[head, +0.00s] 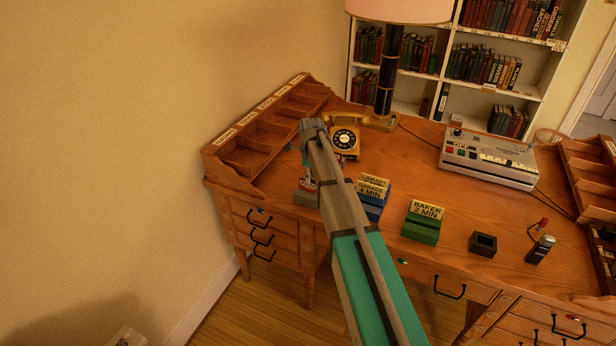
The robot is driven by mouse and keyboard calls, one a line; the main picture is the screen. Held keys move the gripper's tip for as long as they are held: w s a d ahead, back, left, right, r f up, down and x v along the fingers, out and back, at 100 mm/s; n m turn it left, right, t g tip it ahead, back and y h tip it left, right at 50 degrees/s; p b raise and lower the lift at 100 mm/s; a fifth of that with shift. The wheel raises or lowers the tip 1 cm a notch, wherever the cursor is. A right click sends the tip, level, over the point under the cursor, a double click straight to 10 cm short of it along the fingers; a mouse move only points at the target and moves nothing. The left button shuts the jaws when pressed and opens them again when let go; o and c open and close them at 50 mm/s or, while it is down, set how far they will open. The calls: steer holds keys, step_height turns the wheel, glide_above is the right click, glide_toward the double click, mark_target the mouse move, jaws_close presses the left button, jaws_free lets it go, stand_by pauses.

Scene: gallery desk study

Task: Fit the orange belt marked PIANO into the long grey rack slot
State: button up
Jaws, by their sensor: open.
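My arm crosses the middle of the head view and ends over the left part of the desk. I cannot make out an orange belt marked PIANO. The blue stand (372,212) carries yellow signs reading LIBRARY and GARAGE 4 MIN. The green stand (421,232) carries one reading BAKER 2 MIN.
The wooden desk (460,205) has a yellow telephone (345,140), a lamp (388,75), a grey machine (488,158), a dark square holder (483,244) and a dark cylinder (540,249). Labelled pigeonholes (262,128) line its left edge. Bare wood lies between stands and machine.

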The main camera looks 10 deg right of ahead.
step_height(320, 180, up, 9)
steer(key=p, duration=0.8)
steer(key=shift+r+p, duration=0.15)
steer(key=shift+p, duration=0.15)
stand_by(0.4)
steer(key=shift+s, duration=0.1)
steer(key=s+n, duration=2.5)
steer(key=s, duration=0.4)
steer(key=shift+a, duration=0.45)
